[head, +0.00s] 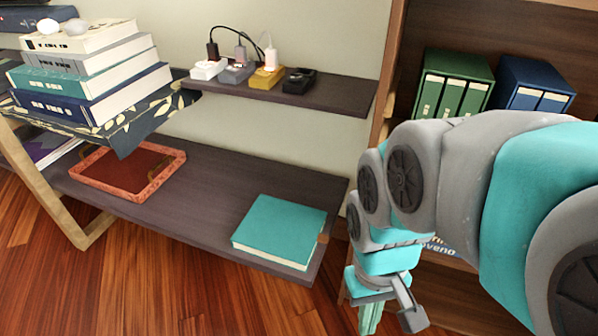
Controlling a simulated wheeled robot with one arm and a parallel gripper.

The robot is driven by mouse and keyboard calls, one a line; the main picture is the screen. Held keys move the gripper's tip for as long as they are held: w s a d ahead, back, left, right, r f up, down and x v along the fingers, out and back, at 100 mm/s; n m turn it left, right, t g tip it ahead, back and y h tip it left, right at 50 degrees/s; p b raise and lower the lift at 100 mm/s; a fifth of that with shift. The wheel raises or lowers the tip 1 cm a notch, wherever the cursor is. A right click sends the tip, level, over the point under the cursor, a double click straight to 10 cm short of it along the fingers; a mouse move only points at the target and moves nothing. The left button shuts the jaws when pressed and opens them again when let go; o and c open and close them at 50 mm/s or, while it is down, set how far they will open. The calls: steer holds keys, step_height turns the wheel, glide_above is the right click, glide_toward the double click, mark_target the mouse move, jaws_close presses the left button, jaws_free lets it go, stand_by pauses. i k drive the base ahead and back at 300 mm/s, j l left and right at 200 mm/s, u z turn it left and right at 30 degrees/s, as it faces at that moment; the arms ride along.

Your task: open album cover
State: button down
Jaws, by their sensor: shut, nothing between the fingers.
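The album (279,224) is a teal, thick, book-like volume lying flat on the low dark shelf near its right end. Its cover is shut, pale page edges show along its front side, and a small brown tab sticks out at its right side. My gripper (372,316) is to the right of the album and lower in the picture, beyond the shelf's right end. It is apart from the album and holds nothing. Its fingers are shut, though their tips are small and partly cut by the bottom edge.
A red-rimmed tray (87,195) lies on the left of the low shelf (215,180). Above are a small shelf (335,97) with chargers and a cloth-covered table with stacked books (95,95). A bookcase (400,60) with green binders (453,85) and blue binders (535,86) stands right.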

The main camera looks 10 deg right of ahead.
mark_target(288, 230)
steer(key=k, duration=0.35)
steer(key=k+l+u, duration=0.2)
steer(key=u, duration=0.15)
steer(key=k+l+u, duration=0.1)
steer(key=k+u, duration=0.3)
